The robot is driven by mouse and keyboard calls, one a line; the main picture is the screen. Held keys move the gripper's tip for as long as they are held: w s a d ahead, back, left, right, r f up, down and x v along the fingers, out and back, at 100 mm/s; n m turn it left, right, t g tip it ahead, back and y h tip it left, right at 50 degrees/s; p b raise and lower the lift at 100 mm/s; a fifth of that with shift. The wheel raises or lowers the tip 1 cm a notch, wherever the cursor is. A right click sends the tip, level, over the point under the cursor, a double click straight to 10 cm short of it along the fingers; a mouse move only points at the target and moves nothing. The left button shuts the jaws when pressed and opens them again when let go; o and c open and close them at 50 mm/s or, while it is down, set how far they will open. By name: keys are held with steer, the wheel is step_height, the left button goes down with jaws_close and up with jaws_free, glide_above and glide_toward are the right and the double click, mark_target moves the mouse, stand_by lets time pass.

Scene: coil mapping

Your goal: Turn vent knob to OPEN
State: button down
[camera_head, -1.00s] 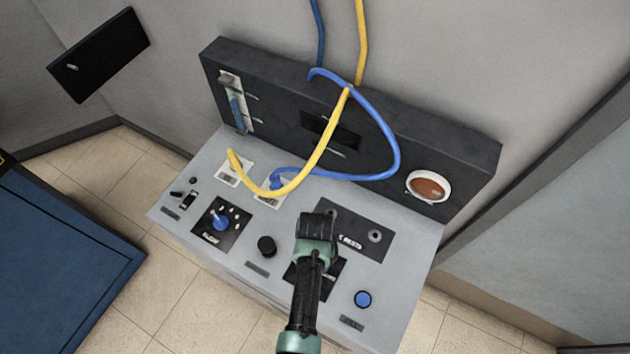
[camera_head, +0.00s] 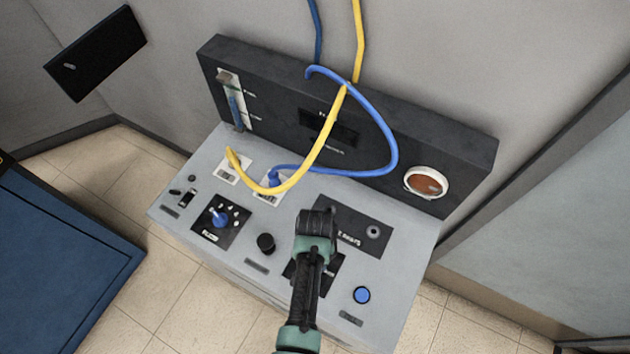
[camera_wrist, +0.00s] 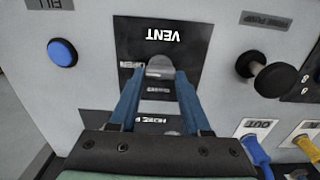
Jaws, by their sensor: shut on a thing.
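The black vent plate (camera_wrist: 190,50) shows upside down in the wrist view, with the white word VENT along its edge. The grey vent knob (camera_wrist: 160,67) sits on this plate. My gripper (camera_wrist: 158,76) has its two blue fingers on either side of the knob and is shut on it. Small labels lie around the knob, partly behind the fingers, and I cannot tell where the knob points. In the head view my gripper and wrist cover the knob and much of the vent plate (camera_head: 331,275).
A blue button (camera_head: 362,295), a black round knob (camera_head: 266,243) and a blue selector knob (camera_head: 220,217) are nearby on the grey console. Yellow (camera_head: 310,165) and blue (camera_head: 393,140) cables loop over its back half. A round red-brown lamp (camera_head: 426,182) is at the right.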

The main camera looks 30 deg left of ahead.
steer(key=shift+c, duration=1.8)
jaws_free()
steer(key=shift+r, duration=0.15)
step_height(320, 180, up, 13)
steer(key=shift+b, duration=0.35)
